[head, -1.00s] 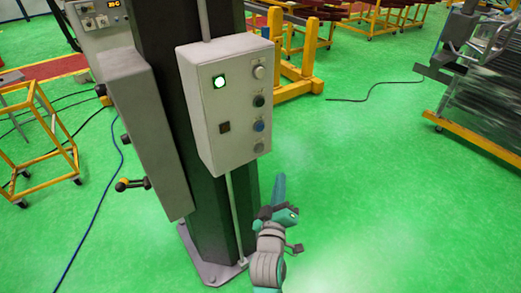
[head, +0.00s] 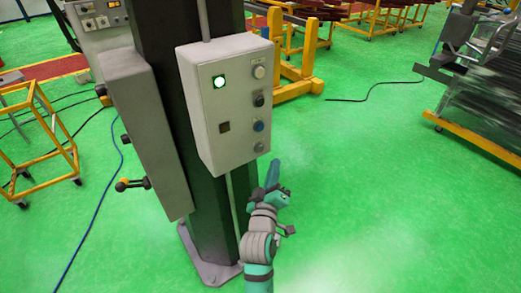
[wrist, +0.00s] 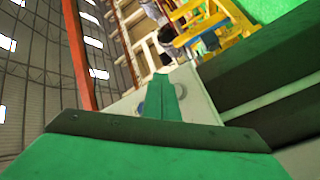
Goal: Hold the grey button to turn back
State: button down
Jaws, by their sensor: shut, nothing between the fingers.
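The control box (head: 222,140) is a light grey box on a dark column. On its right half is a row of round buttons: a white one (head: 259,72) on top, a dark one (head: 259,99), a blue one (head: 258,126) and a grey one (head: 258,147) at the bottom. My gripper (head: 273,170) is shut and empty. It points up, just below and right of the grey button, and appears apart from it. In the wrist view, the shut fingers (wrist: 163,97) stand in front of the box face and partly hide its buttons.
A lit green lamp (head: 219,82) and a small dark switch (head: 224,127) are on the box's left half. A yellow cart (head: 40,130) stands at left.

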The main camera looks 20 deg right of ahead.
aim_at(260, 149)
jog(key=shift+w+a, duration=0.25)
jog(key=shift+w, duration=0.5)
jog(key=shift+w+a, duration=0.3)
jog(key=shift+w, duration=0.4)
jog(key=shift+w+a, duration=0.25)
jog(key=shift+w, duration=0.5)
jog(key=shift+s+d, duration=0.1)
jog(key=shift+w+a, duration=0.25)
jog(key=shift+w, duration=0.25)
jog(key=shift+a, duration=0.1)
dwell(0.7)
